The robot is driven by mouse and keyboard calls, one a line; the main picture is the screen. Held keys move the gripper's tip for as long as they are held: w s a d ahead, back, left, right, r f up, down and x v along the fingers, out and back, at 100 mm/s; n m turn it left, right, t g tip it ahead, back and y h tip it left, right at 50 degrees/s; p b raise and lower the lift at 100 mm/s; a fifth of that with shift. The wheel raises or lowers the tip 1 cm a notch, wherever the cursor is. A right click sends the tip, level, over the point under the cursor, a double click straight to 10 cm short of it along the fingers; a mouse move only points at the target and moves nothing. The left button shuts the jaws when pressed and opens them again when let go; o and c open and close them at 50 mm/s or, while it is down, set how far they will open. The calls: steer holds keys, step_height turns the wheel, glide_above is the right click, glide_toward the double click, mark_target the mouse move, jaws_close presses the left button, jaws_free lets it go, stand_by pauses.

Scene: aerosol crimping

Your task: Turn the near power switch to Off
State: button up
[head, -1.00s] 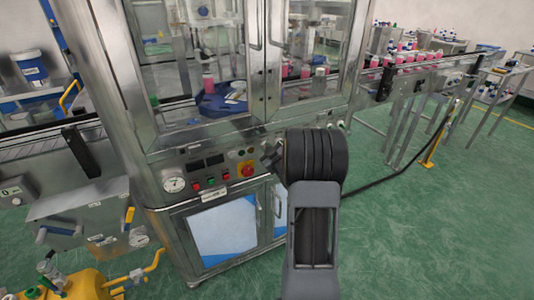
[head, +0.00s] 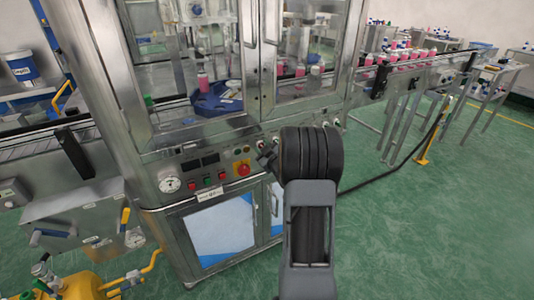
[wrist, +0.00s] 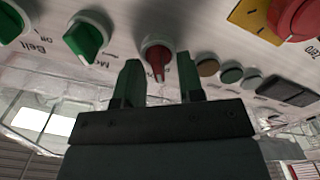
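The machine's control panel (head: 214,174) is at the middle left in the head view. In the wrist view, a red rotary knob (wrist: 157,56) sits on the pale panel, its grip pointing down the picture. I cannot read a label for it. My gripper (wrist: 158,72) is open, with one dark green finger on each side of the red knob's grip; contact is not clear. Two green knobs are to the left, one middle (wrist: 86,36) and one at the edge (wrist: 10,22), near "Belt" and "Off" lettering. In the head view, my gripper (head: 264,156) is at the panel's right part, its fingers mostly hidden.
A red emergency button (head: 243,169) on a yellow plate is left of my gripper in the head view. A pressure gauge (head: 169,183) is at the panel's left. Glass cabinet doors (head: 300,55) stand above.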

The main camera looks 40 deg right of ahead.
steer(key=s+a, duration=0.2)
steer(key=s, duration=1.1)
steer(key=shift+s, duration=0.2)
steer(key=shift+d, duration=0.1)
steer(key=s+d+f+m+g+h, duration=0.35)
steer(key=s+f+m+g, duration=0.2)
steer(key=f+g, duration=0.3)
steer(key=s+a+r+g+y+p, duration=0.2)
steer(key=a+r+p, duration=0.4)
steer(key=a+r, duration=0.5)
steer(key=s+a+r+g+y+p, duration=0.3)
steer(key=a+r+p, duration=0.3)
steer(key=a+r, duration=0.6)
steer(key=s+a+n+y, duration=0.1)
steer(key=a, duration=0.4)
steer(key=shift+g+p, duration=0.3)
steer(key=shift+g, duration=0.05)
steer(key=shift+s+r, duration=0.1)
